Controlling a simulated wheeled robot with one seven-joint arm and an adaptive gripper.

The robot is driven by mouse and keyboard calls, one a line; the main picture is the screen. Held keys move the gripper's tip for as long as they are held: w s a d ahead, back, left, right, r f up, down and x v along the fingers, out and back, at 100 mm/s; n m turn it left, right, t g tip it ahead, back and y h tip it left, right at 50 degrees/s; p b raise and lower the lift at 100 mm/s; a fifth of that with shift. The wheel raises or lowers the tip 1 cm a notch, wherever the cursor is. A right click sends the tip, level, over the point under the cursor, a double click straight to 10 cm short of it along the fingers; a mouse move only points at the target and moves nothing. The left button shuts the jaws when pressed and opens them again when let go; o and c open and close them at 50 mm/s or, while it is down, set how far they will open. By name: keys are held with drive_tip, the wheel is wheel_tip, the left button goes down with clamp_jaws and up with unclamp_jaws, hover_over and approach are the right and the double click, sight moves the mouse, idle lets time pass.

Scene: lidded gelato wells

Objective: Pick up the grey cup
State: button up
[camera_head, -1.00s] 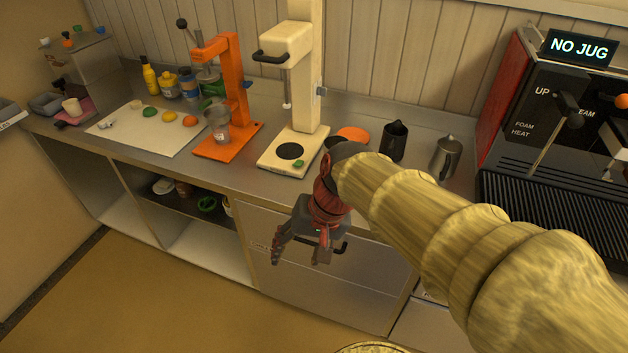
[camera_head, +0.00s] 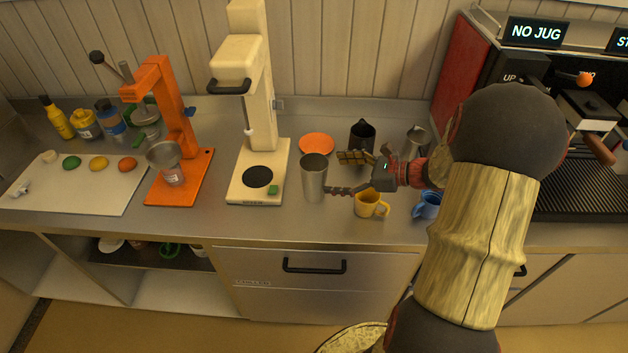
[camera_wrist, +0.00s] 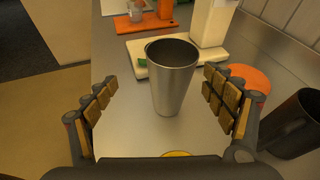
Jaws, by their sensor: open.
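The grey cup (camera_head: 314,178) is a tall metal tumbler standing upright on the steel counter, just right of the cream machine. In the wrist view the cup (camera_wrist: 172,82) is upright and empty-looking, between and a little beyond my open fingers. My gripper (camera_head: 343,174) reaches in from the right at about the cup's height, with its fingers spread. In the wrist view my gripper (camera_wrist: 160,100) has one finger on each side, with a gap to the cup on both sides.
A yellow mug (camera_head: 368,205) stands close in front of my gripper, and a blue mug (camera_head: 427,205) is further right. A black jug (camera_head: 362,135) and an orange plate (camera_head: 316,144) are behind. The cream machine (camera_head: 257,185) stands close left of the cup.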

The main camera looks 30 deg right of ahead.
sight(303, 163)
drive_tip(key=shift+w+d+r+m+t, duration=0.35)
drive_tip(key=shift+w+d+m+t, duration=0.05)
drive_tip(key=shift+w+d+m, duration=0.1)
drive_tip(key=x, duration=0.2)
drive_tip(key=b+x, duration=0.1)
drive_tip(key=x, duration=0.2)
drive_tip(key=b+x, duration=0.1)
drive_tip(key=x, duration=0.1)
drive_tip(key=shift+w+a+r, duration=0.15)
drive_tip(key=shift+w+r, duration=0.05)
drive_tip(key=shift+w, duration=0.25)
drive_tip(key=shift+c, duration=0.7)
drive_tip(key=c, duration=1.6)
